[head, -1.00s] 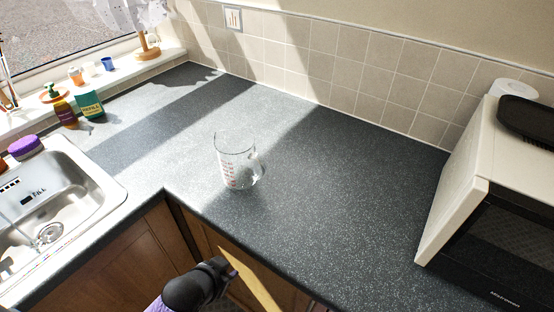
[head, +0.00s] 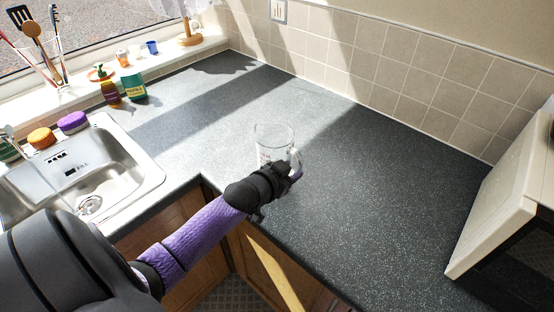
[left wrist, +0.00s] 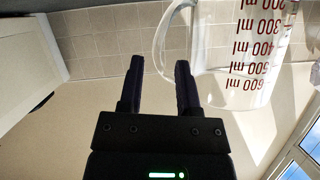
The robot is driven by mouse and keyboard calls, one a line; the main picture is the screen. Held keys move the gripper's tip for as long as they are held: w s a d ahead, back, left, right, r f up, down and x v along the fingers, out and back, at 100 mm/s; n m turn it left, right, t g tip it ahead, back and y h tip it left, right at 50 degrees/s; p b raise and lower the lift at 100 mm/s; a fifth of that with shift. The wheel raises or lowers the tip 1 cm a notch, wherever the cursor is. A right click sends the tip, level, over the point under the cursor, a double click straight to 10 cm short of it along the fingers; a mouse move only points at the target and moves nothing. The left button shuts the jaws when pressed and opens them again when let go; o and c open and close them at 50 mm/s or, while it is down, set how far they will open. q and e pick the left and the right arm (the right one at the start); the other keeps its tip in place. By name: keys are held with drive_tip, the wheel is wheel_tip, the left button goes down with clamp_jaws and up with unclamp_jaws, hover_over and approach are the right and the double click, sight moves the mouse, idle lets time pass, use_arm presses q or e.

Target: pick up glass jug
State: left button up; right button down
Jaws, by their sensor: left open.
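The clear glass jug (head: 272,137) stands upright on the dark counter, with its handle towards the right. In the left wrist view the jug (left wrist: 243,55) shows red millilitre marks, and its handle (left wrist: 162,42) lies just beyond my fingertips, partly behind the right-hand finger. My left gripper (head: 292,174) is at the jug's near right side, by the handle, and covers the jug's lower part in the head view. In the left wrist view its two fingers (left wrist: 159,72) are apart with nothing held. Whether they touch the handle I cannot tell. My right gripper is not in view.
A steel sink (head: 95,180) lies to the left, with a purple-topped item (head: 73,122) and an orange-topped one (head: 41,138) at its edge. Bottles stand by the window sill. A microwave (head: 500,205) stands at the right. The counter between jug and microwave is clear.

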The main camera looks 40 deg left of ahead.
sight(297, 167)
use_arm(q)
drive_tip(key=b+x, duration=0.1)
drive_tip(key=x, duration=0.1)
drive_tip(key=b+x, duration=0.1)
drive_tip(key=x, duration=0.1)
drive_tip(key=shift+w+a+f, duration=0.1)
drive_tip(key=shift+w+f, duration=0.15)
drive_tip(key=shift+f, duration=0.2)
drive_tip(key=shift+w, duration=0.15)
drive_tip(key=shift+r, duration=0.15)
drive_tip(key=shift+c, duration=0.2)
clamp_jaws()
idle(0.4)
